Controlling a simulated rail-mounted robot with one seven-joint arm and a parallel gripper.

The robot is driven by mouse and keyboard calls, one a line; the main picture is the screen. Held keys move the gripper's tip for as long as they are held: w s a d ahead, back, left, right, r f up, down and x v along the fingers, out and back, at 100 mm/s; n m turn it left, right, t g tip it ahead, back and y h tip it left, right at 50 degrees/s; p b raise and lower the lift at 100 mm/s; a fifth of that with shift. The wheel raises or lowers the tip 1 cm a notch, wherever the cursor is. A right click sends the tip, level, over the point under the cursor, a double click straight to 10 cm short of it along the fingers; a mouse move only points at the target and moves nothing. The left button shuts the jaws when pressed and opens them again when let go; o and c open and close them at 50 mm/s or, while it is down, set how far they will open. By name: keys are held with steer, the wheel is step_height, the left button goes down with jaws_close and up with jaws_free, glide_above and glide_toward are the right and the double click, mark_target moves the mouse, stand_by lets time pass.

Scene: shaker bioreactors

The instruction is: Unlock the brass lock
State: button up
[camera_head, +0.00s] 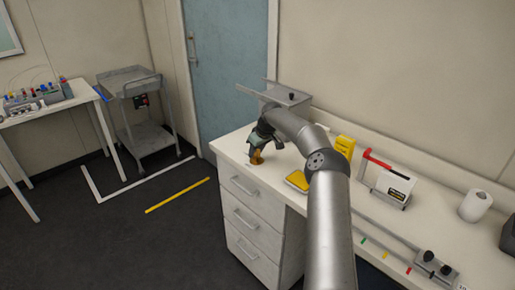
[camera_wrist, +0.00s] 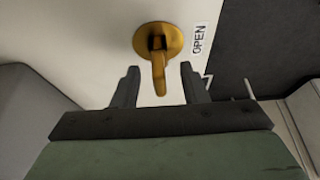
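The brass lock (camera_wrist: 172,37) shows in the wrist view as a round brass plate with a lever, on a white surface. Its lever points down in the picture, and an "OPEN" label stands upright to the right of the plate. My gripper (camera_wrist: 159,72) is open, with one finger on each side of the lever's lower end. Gaps show between the lever and both fingers. In the head view the brass lock (camera_head: 256,158) is a small brass shape at the left end of the white counter, directly below my gripper, which partly hides it.
The white counter (camera_head: 228,148) has drawers below. On it are a yellow box (camera_head: 345,146), a yellow-topped item (camera_head: 297,180), a white device with a red handle (camera_head: 393,187), a metal rail and a paper roll (camera_head: 475,205). A grey cart (camera_head: 128,75) stands apart at left.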

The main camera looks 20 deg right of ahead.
jaws_close()
